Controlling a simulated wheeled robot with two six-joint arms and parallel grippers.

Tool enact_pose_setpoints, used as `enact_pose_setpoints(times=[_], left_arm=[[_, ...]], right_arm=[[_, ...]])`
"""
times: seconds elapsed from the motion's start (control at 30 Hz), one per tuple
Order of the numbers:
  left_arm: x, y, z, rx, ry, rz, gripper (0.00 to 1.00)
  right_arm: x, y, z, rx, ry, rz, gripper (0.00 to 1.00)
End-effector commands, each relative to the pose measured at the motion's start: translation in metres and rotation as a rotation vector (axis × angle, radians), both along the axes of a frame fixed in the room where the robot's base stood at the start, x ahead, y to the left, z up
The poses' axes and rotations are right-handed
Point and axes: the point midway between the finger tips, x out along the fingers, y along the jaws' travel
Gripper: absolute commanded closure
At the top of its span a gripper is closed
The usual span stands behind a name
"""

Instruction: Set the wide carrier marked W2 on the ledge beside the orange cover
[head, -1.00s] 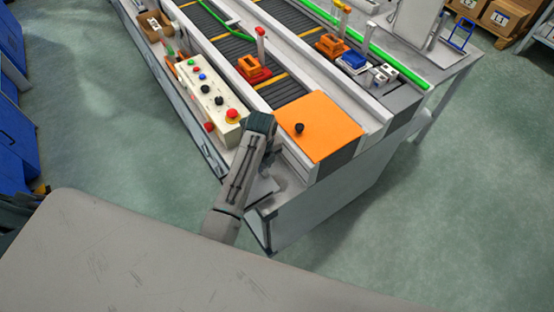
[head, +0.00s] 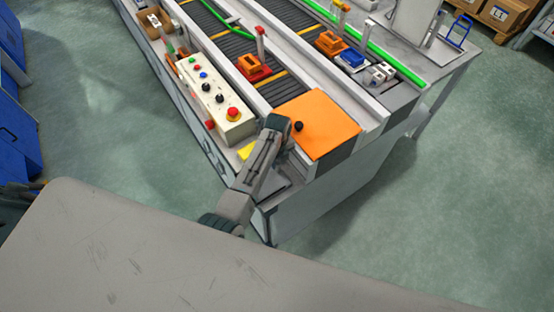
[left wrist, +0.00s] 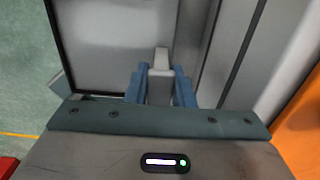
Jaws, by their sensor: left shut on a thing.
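The orange cover (head: 318,124) with its black knob lies at the near end of the conveyor; its edge also shows at the right of the left wrist view (left wrist: 303,118). My left gripper (left wrist: 160,88) is shut on a pale grey upright piece (left wrist: 161,60), seen between its blue fingers. Most of the held thing is hidden, and no W2 mark is readable. In the head view my left arm hides the fingertips, at the cover's near left side. A grey surface with a dark border (left wrist: 115,45) shows beyond the fingers; I cannot tell its height. My right gripper is out of view.
A control box (head: 215,100) with several buttons stands left of the belt. A yellow patch (head: 246,150) lies near its end. A red-and-orange carrier (head: 253,68) stands on the belt. Another orange carrier (head: 330,43) and a blue one (head: 351,58) are farther right.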

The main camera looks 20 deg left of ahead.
Motion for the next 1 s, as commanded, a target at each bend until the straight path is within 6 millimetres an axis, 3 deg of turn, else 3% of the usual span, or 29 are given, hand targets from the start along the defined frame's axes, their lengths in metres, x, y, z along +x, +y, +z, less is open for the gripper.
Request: enact_pose_setpoints(times=[0.1, 0.13, 0.2, 0.23, 0.53, 0.67, 1.0], left_arm=[[0.001, 0.000, 0.000, 0.000, -0.001, 0.000, 1.00], [0.000, 0.000, -0.001, 0.000, 0.000, 0.000, 0.73], [0.000, 0.000, -0.001, 0.000, 0.000, 0.000, 0.59], [0.000, 0.000, -0.001, 0.000, 0.000, 0.000, 0.57], [0.000, 0.000, 0.001, 0.000, 0.000, 0.000, 0.57], [0.001, 0.000, 0.011, -0.001, -0.003, 0.000, 0.57], [0.002, 0.000, 0.078, 0.000, -0.005, 0.001, 0.57]], right_arm=[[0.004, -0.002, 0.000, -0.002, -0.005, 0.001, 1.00], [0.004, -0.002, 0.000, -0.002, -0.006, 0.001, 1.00], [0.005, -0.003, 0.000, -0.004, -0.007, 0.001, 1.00], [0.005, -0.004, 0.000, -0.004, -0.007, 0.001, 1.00], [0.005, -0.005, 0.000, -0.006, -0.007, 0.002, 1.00], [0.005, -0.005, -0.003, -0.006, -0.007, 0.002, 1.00], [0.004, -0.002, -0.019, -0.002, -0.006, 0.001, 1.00]])
